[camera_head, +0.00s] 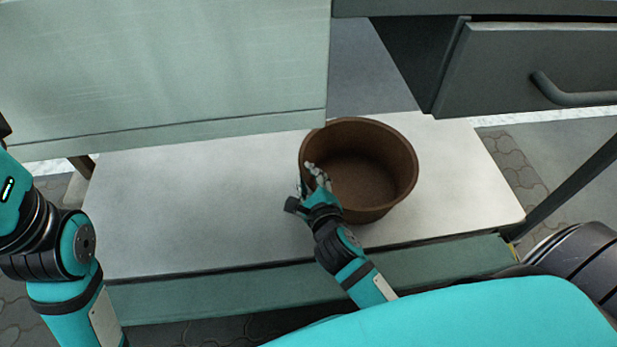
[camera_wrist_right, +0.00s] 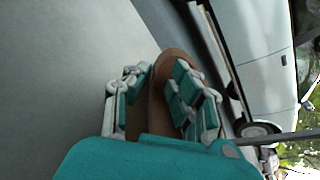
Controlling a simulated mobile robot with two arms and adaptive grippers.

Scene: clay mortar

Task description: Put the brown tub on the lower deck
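The brown tub (camera_head: 372,190) is a round, open, empty pot. It appears to stand upright on the pale lower deck (camera_head: 200,210), right of its middle. My right gripper (camera_head: 306,187) is at the tub's near left rim. One finger is over the inside of the wall and the other is outside it. In the right wrist view, the fingers of this gripper (camera_wrist_right: 157,97) are spread, with the brown tub wall (camera_wrist_right: 158,100) between them. I cannot tell whether either finger touches it. My left arm shows at the left edge, but its gripper is out of view.
A pale green panel (camera_head: 160,70) hangs over the deck's back left. A grey drawer with a handle (camera_head: 575,95) overhangs the back right. A dark slanting leg (camera_head: 570,190) stands at the right. The deck's left part is clear.

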